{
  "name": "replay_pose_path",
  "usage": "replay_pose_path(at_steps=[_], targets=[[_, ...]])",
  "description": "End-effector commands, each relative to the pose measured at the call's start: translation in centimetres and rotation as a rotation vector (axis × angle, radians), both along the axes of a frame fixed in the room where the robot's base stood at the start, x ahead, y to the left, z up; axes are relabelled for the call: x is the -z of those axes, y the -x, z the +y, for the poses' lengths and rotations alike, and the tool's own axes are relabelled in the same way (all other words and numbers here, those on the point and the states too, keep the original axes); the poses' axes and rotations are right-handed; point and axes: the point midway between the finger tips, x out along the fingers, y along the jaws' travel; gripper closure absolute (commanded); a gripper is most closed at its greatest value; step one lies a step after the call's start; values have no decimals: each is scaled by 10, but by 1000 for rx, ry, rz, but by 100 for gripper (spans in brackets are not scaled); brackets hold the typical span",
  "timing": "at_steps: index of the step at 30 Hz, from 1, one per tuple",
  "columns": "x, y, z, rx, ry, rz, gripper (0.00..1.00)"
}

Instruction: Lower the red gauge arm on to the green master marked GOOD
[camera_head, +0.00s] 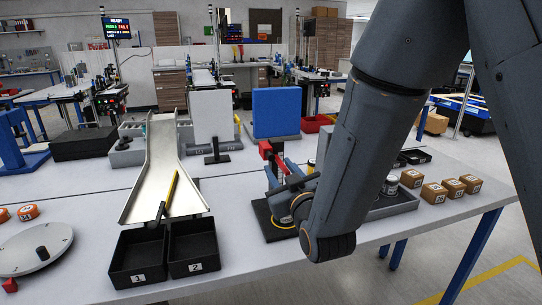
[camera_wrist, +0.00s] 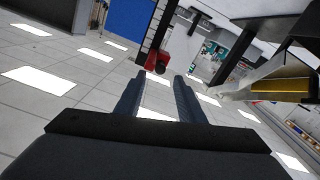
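A red piece (camera_head: 265,148), which looks like the gauge arm, shows just above and beside my gripper in the head view. My gripper (camera_head: 281,171) is raised over a black base (camera_head: 264,222) on the table. I cannot make out a green master or the word GOOD; my arm hides part of the stand.
A metal chute (camera_head: 151,170) with a yellow bar (camera_head: 172,188) leads towards black bins 1 (camera_head: 137,278) and 2 (camera_head: 194,268). A blue panel (camera_head: 276,112) stands behind. Brown boxes (camera_head: 434,193) and a grey tray (camera_head: 395,207) are at right. A round plate (camera_head: 30,252) is at left.

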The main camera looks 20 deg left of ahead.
Motion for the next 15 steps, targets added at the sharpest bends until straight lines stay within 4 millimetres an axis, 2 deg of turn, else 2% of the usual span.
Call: replay_pose_path(at_steps=[5, 15], targets=[[-1, -4, 4, -1, -2, -5, 65], [-2, -46, 29, -1, -2, -5, 65]])
